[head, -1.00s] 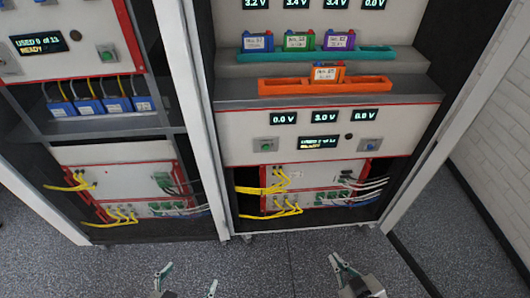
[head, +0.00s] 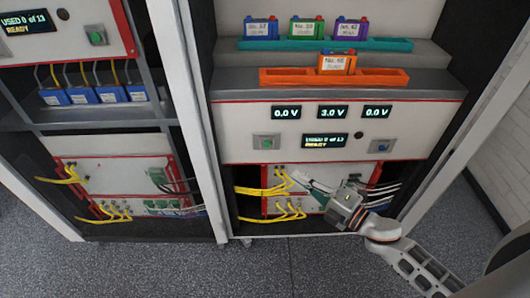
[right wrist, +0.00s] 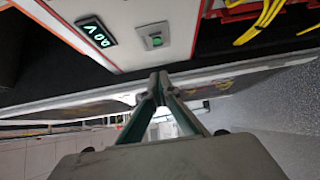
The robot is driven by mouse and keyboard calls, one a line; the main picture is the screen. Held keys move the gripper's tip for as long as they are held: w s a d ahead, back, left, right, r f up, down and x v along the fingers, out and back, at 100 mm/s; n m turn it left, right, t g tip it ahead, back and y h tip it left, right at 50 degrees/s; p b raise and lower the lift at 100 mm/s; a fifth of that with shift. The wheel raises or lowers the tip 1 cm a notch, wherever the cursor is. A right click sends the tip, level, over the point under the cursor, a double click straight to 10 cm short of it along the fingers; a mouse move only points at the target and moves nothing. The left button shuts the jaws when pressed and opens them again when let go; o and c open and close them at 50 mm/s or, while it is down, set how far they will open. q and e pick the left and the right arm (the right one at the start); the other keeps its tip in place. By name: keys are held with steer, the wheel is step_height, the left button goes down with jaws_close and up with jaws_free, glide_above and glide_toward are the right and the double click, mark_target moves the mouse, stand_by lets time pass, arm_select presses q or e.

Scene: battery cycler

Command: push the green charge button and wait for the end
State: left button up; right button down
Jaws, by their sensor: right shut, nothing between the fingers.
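The green button (head: 266,141) sits on a grey square plate at the left of the white cycler panel (head: 235,122) in the head view. It also shows in the right wrist view (right wrist: 156,40), above the fingertips. My right gripper (head: 297,178) is shut and empty. It is in front of the lower part of the cabinet, below and to the right of the green button, and apart from it. Its closed fingertips show in the right wrist view (right wrist: 158,78). The small display (head: 325,140) reads "USED 0 of 13 READY". My left gripper is out of view.
A blue button (head: 381,146) is at the panel's right. Voltage displays above read 0.0 V, 3.0 V (head: 331,112) and 0.0 V. An orange battery (head: 337,62) stands in the orange tray (head: 285,77). Yellow cables (head: 262,190) hang below the panel. A second cabinet stands left.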

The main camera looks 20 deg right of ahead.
glide_toward(264, 145)
steer(key=w+a, duration=0.1)
steer(key=a, duration=0.3)
steer(key=w, duration=0.2)
steer(key=w+d, duration=0.1)
steer(key=w, duration=0.1)
stand_by(0.5)
